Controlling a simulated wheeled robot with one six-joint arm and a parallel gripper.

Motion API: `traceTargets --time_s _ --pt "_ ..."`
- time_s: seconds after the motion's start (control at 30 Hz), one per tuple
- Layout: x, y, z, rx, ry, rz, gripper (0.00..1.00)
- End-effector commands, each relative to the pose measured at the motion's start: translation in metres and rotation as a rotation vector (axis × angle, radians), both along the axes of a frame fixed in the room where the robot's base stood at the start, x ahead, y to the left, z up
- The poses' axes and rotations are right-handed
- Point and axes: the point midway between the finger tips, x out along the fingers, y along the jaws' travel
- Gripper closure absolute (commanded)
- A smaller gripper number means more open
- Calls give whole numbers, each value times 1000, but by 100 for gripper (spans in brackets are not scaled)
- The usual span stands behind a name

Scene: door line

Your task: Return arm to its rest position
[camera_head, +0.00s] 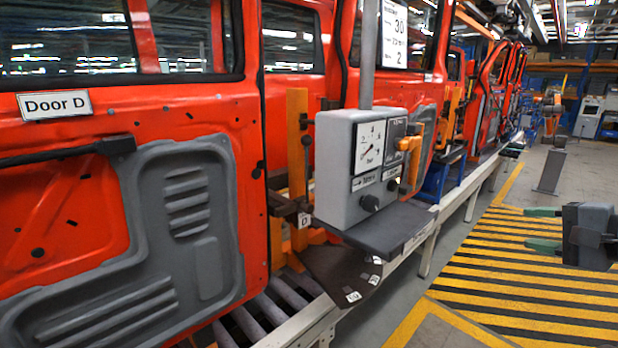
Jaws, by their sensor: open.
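My gripper (530,228) shows at the right edge of the picture. Its two green fingers point left and are wide apart, with nothing between them. Its dark grey body (587,235) is partly cut off by the picture's edge. It hangs over the striped floor, clear of the door line and to the right of the grey gauge box (352,165). The rest of my arm is out of view.
A red door labelled Door D (200,120) fills the left, with more red doors behind. A dark shelf (385,228) juts out under the gauge box. A roller conveyor (290,325) runs below. Yellow-black striped floor (500,285) is free. A post (551,165) stands farther back.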

Motion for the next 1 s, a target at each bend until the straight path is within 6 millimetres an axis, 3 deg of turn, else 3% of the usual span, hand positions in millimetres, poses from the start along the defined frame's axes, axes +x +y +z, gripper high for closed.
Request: traceTargets --time_s 0.17,0.27,0.4,0.5,0.7,0.83,1.0 --pt "2 21 -67 -124 221 -19 51" --pt "-4 46 -113 -259 366 19 51" --pt "-26 102 -184 -608 551 196 51" --pt "-46 139 -218 -885 584 373 51" --pt "-72 196 -247 -1210 496 657 51" --pt "-79 225 -247 -1267 417 751 51" --pt "-78 246 -241 -1294 352 800 51"
